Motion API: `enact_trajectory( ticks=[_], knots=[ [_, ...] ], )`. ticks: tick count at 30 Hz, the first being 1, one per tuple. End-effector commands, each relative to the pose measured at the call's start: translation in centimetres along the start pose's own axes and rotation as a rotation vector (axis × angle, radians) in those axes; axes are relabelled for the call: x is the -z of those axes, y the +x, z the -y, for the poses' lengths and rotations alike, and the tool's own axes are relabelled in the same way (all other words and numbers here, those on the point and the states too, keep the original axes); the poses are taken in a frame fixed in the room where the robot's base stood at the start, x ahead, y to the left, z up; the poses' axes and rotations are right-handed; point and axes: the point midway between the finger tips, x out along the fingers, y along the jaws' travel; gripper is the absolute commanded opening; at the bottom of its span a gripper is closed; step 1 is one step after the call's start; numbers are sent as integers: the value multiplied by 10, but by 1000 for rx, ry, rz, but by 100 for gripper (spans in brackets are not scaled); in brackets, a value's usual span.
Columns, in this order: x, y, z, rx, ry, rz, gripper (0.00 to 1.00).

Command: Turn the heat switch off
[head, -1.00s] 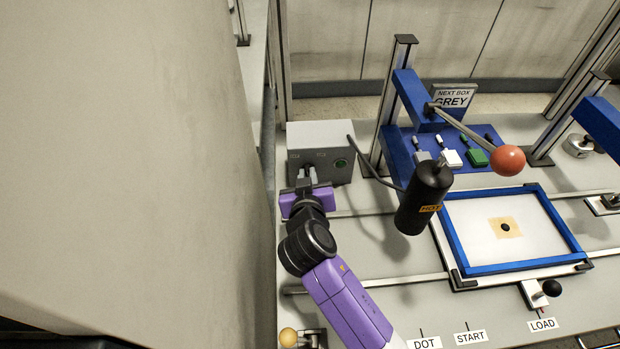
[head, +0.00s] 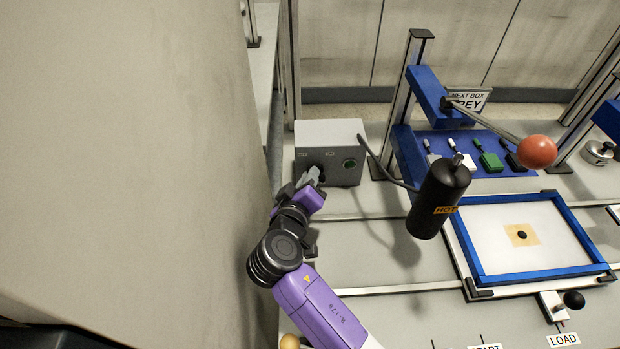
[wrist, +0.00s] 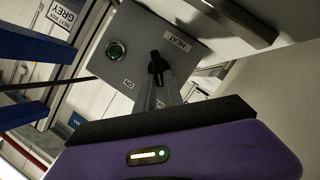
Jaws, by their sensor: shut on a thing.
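The heat switch (wrist: 156,66) is a dark knob on the front of a grey control box (head: 330,131). In the wrist view it sits below the HEAT label (wrist: 177,41), with a small ON label (wrist: 128,84) to its lower left. My gripper (head: 315,176) reaches the box front from below and is tilted. Its fingers are shut on the switch, which they largely hide in the head view. A round green lamp (head: 349,164) is on the same box face and shows in the wrist view too (wrist: 115,50). I cannot tell exactly which way the knob points.
A black cylinder marked HOT (head: 438,200) hangs right of the box, with a cable between them. A lever with a red ball (head: 537,151) and a blue-framed tray (head: 476,283) are further right. A large pale wall (head: 130,150) stands close on the left.

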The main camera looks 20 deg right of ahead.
Motion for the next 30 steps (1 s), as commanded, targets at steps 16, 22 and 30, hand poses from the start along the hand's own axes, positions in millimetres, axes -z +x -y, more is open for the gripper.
enact_trajectory(
  ticks=[16, 22, 30],
  knots=[
    [0, 0, 1, -2, -11, 0, 32],
    [0, 0, 1, -2, -10, 0, 34],
    [7, -2, -6, -3, -7, -2, 34]
  ],
)
